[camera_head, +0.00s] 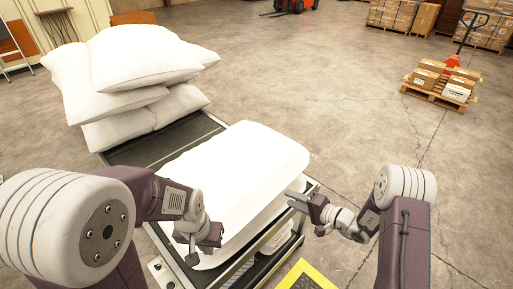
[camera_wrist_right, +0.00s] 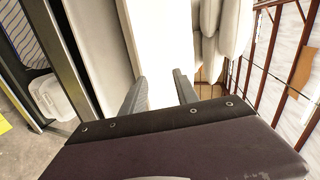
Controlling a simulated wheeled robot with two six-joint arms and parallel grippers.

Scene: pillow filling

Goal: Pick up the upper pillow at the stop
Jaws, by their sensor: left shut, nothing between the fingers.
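A large white pillow (camera_head: 240,160) lies at the near end of the conveyor (camera_head: 150,150). Under its right edge a second pale layer shows, but I cannot tell whether that is another pillow. My left gripper (camera_head: 195,254) is shut and empty at the pillow's near left corner; I cannot tell whether it touches. My right gripper (camera_head: 290,196) is beside the pillow's right side, near the conveyor's end. In the right wrist view its two fingers (camera_wrist_right: 160,92) are apart with nothing held between them, and a white surface (camera_wrist_right: 163,40) lies beyond them.
Several white pillows (camera_head: 140,60) are stacked at the conveyor's far end. A yellow-edged dark plate (camera_head: 305,277) lies at the near end. A pallet with boxes (camera_head: 442,85) stands far right. The concrete floor to the right is mostly clear.

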